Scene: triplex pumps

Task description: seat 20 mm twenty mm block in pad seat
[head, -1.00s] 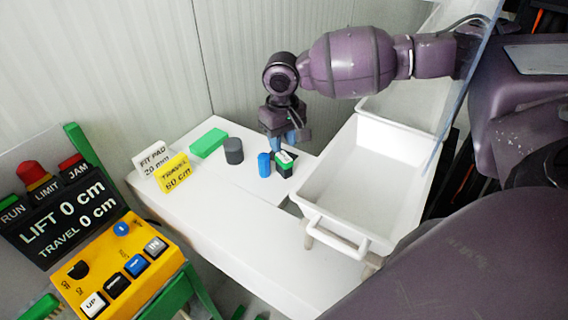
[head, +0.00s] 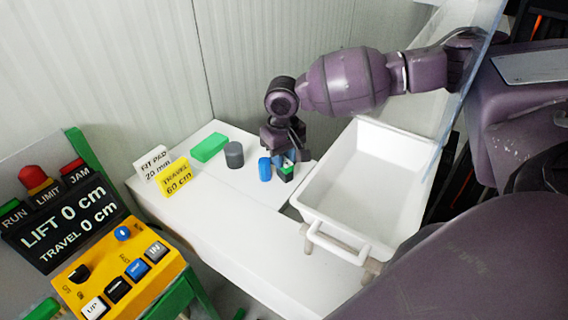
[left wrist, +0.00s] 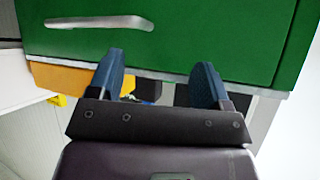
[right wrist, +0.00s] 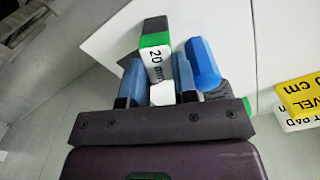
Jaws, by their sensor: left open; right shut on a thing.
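The 20 mm block (right wrist: 157,65), with a white "20 mm" label, a green band and a dark end, is between the fingers of my right gripper (right wrist: 160,90). In the head view the right gripper (head: 283,158) reaches down over the table, shut on the block (head: 286,173), whose lower part shows below the fingers. Whether the block touches the table cannot be told. My left gripper (left wrist: 165,78) is open and empty in front of a green drawer front. I cannot pick out the pad seat; the sign "FIT PAD 20 mm" (head: 152,163) stands on the table.
A blue piece (head: 264,169) stands close left of the block, with a dark grey cylinder (head: 234,155) and green block (head: 209,145) farther left. A yellow "TRAVEL 60 cm" sign (head: 175,178) stands near. A white tub (head: 325,232) is at right. The table front (head: 235,215) is clear.

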